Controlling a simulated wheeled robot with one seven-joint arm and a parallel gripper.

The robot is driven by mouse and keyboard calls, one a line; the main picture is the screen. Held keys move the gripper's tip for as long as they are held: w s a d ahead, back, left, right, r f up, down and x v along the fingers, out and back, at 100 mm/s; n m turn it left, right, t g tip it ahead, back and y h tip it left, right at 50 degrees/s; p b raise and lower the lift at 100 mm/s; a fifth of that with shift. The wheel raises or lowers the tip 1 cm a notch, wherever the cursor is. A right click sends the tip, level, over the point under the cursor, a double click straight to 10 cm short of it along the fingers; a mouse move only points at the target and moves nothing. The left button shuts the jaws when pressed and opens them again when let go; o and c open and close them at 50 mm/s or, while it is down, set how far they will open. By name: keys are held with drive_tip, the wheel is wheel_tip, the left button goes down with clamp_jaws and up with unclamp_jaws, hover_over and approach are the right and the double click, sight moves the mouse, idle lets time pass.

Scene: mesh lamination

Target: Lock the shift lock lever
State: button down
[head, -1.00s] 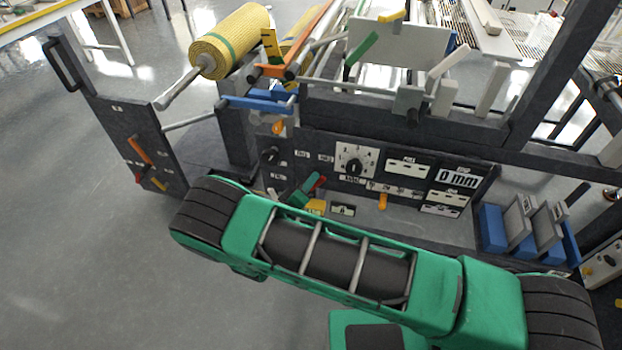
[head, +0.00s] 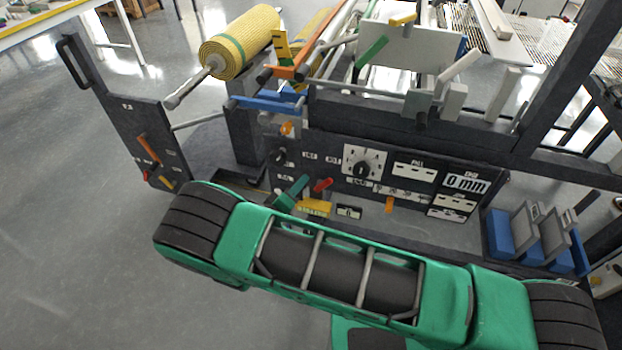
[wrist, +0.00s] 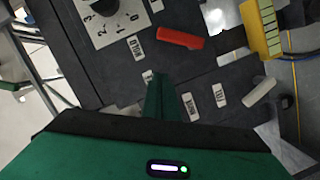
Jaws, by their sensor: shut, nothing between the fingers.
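My gripper (wrist: 160,96) is shut and empty in the wrist view, its green fingers just in front of the dark panel. In the head view its green tip (head: 293,190) shows past my arm, left of a short red lever (head: 322,185). The red lever (wrist: 180,38) lies tilted on the panel in the wrist view, above and right of the fingertips, apart from them. A white lever (wrist: 260,92) is at the right. The small labels are too blurred to tell which lever is the shift lock lever.
A yellow slotted block (wrist: 267,27) sticks out at the upper right of the wrist view. A dial (head: 362,166), an orange lever (head: 389,204) and blue-and-grey blocks (head: 530,232) are to the right. A yellow mesh roll (head: 238,45) hangs above. Open floor lies left.

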drive_tip(key=shift+v, duration=2.6)
drive_tip(key=shift+s+d, duration=0.1)
